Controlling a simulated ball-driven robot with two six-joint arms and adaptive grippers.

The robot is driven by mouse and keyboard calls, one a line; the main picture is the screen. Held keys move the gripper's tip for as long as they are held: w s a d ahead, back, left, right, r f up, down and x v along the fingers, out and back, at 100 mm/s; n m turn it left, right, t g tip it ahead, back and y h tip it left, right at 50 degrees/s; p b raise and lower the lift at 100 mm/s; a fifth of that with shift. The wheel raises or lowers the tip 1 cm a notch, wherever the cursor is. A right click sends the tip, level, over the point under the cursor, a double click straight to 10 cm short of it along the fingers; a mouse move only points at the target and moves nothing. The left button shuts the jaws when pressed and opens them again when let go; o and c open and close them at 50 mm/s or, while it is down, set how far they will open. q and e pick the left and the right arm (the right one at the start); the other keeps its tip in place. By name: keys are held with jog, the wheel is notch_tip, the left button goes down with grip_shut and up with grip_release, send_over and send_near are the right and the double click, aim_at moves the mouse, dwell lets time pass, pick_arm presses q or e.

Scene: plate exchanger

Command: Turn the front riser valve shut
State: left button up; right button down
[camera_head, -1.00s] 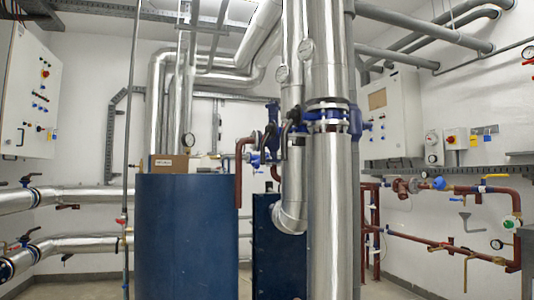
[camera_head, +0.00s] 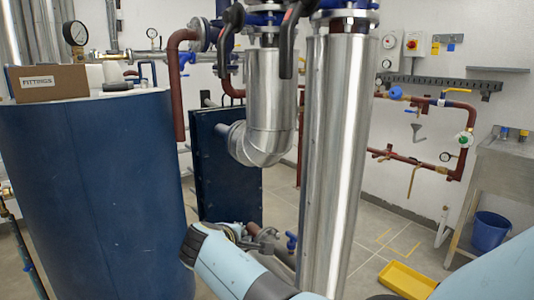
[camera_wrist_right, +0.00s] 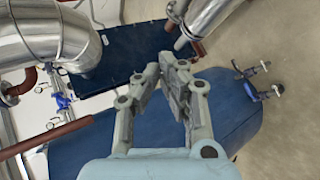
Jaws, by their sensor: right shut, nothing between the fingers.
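The front riser (camera_head: 338,150) is the near, shiny vertical pipe in the head view. Its valve (camera_head: 345,15) is at the top edge, with blue flanges partly cut off. A black lever (camera_head: 287,42) hangs down to its left, and a second dark lever (camera_head: 231,22) hangs further left by the rear riser. My right gripper (camera_head: 262,238) is low, left of the front riser's lower part and well below the levers. In the right wrist view my right gripper (camera_wrist_right: 163,66) has its fingers together with nothing between them. My left gripper is not in view.
A large blue tank (camera_head: 90,190) stands at left with a fittings box (camera_head: 46,83) on top. A dark blue plate unit (camera_head: 225,170) stands behind the risers. A yellow tray (camera_head: 407,280), blue bucket (camera_head: 489,231) and sink (camera_head: 510,155) are at right. Floor shows between.

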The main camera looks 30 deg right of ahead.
jog(key=w+d+r+m+h+p, duration=0.15)
jog(key=r+h, duration=0.25)
jog(key=r, duration=1.7)
jog(key=w+r+m+h+p, duration=0.3)
jog(key=r+h, duration=0.1)
jog(key=r, duration=1.7)
jog(key=p+x, duration=0.2)
jog(key=x, duration=0.8)
pick_arm(q)
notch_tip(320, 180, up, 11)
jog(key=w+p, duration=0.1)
jog(key=p, duration=0.2)
pick_arm(e)
jog(key=shift+n, duration=0.25)
jog(key=s, duration=0.4)
jog(key=shift+s+d+f, duration=0.25)
jog(key=shift+f, duration=0.1)
